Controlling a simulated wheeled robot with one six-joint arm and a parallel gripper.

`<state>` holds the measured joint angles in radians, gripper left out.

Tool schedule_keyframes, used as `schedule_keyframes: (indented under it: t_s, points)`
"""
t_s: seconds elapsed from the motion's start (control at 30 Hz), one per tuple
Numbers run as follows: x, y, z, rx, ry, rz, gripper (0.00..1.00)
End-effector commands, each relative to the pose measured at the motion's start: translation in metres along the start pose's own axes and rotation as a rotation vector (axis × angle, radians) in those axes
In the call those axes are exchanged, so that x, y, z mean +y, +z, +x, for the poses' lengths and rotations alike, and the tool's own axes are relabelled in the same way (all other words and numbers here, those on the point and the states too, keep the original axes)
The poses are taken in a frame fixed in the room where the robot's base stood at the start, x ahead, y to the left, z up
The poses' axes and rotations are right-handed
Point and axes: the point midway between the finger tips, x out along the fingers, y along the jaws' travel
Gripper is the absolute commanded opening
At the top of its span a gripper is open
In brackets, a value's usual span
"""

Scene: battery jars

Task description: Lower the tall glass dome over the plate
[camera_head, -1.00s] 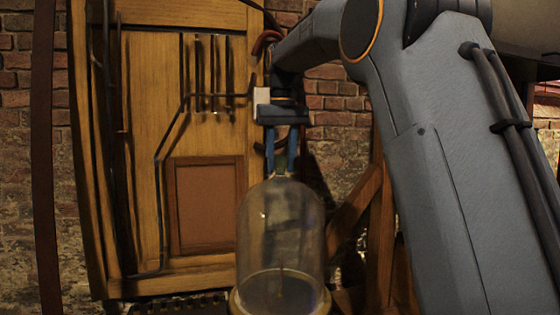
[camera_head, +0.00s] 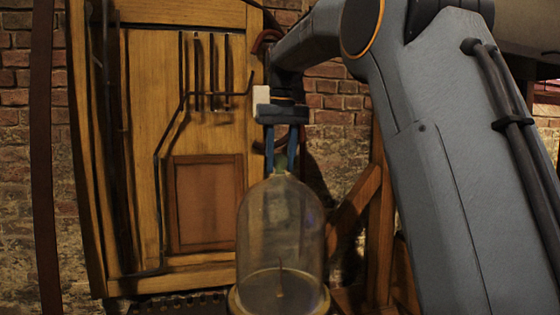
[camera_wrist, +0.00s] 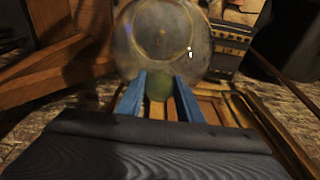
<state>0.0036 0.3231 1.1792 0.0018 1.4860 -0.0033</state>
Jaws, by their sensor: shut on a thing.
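The tall glass dome (camera_head: 281,225) hangs upright below my gripper (camera_head: 281,165) in the head view. My gripper is shut on the greenish knob at the top of the dome. In the wrist view the two blue fingers of my gripper (camera_wrist: 158,88) close on the knob, and the round clear dome (camera_wrist: 160,40) spreads beyond them. A round brownish rim (camera_head: 236,302), which looks like the plate, shows around the dome's bottom at the lower picture edge. A thin upright pin shows through the glass. I cannot tell whether the dome's lower edge touches the plate.
A wooden panel with dark rods (camera_head: 140,150) stands behind on the left. A wooden frame (camera_head: 375,230) stands to the right of the dome, behind my arm. A brick wall (camera_head: 20,140) closes the back.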

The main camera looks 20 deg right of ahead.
Motion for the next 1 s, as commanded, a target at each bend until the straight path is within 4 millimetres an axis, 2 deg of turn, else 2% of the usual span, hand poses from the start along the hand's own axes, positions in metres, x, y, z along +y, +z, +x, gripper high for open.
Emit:
schedule_keyframes:
  t_s: [1.0]
  points:
    - [0.0, 0.0005, 0.0059, 0.009, 0.0, 0.0, 0.0]
